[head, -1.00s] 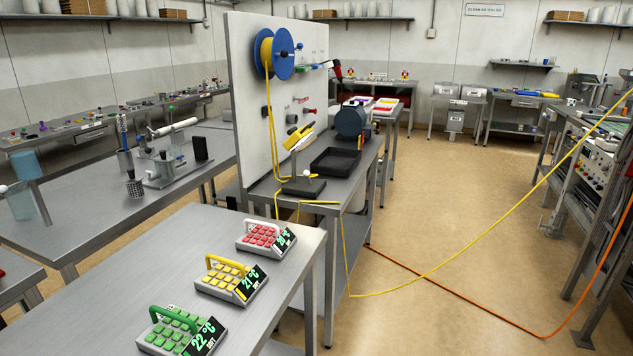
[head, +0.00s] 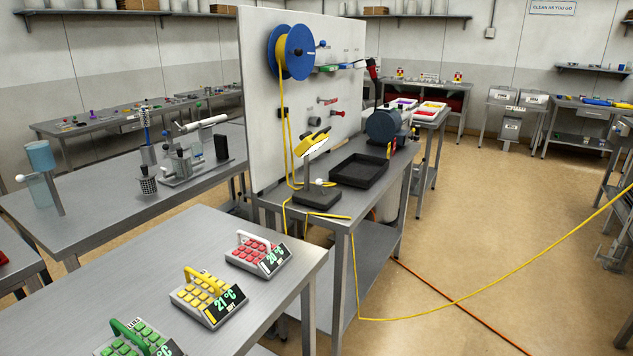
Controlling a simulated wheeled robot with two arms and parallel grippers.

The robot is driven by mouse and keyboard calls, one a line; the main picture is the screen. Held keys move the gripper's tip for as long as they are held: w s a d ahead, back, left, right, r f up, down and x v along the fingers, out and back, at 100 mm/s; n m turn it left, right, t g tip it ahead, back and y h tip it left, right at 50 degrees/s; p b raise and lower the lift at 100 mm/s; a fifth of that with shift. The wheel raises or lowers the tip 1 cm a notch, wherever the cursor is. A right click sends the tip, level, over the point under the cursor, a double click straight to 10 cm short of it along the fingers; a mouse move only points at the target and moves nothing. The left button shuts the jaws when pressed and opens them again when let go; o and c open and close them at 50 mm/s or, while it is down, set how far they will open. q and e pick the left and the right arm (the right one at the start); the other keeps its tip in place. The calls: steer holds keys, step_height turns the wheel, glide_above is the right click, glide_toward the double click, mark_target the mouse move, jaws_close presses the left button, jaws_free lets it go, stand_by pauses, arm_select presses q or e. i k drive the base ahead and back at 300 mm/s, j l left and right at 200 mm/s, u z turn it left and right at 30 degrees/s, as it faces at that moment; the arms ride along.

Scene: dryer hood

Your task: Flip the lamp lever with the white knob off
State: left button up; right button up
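A small desk device that looks like a lamp stands on the bench right of the white pegboard in the head view. It has a dark base (head: 317,199), a thin upright and a tilted yellow-and-white head (head: 312,142). A small white knob (head: 319,182) shows just above the base. It is too small to tell which way its lever is set. Another white knob (head: 20,178) sits on a stand with a blue container at the far left. Neither of my grippers is in view.
A near table (head: 120,275) carries green, yellow and red keypads. The lamp's bench (head: 345,212) also holds a black tray (head: 372,174) and a blue-grey machine (head: 384,125).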

mark_target(318, 182)
steer(key=k, duration=0.65)
steer(key=u, duration=1.85)
steer(key=i+l, duration=0.1)
steer(key=l, duration=1.4)
steer(key=i+l, duration=0.15)
steer(key=l, duration=0.6)
steer(key=i+l, duration=0.1)
steer(key=l, duration=0.7)
steer(key=i+l, duration=0.1)
steer(key=l, duration=0.65)
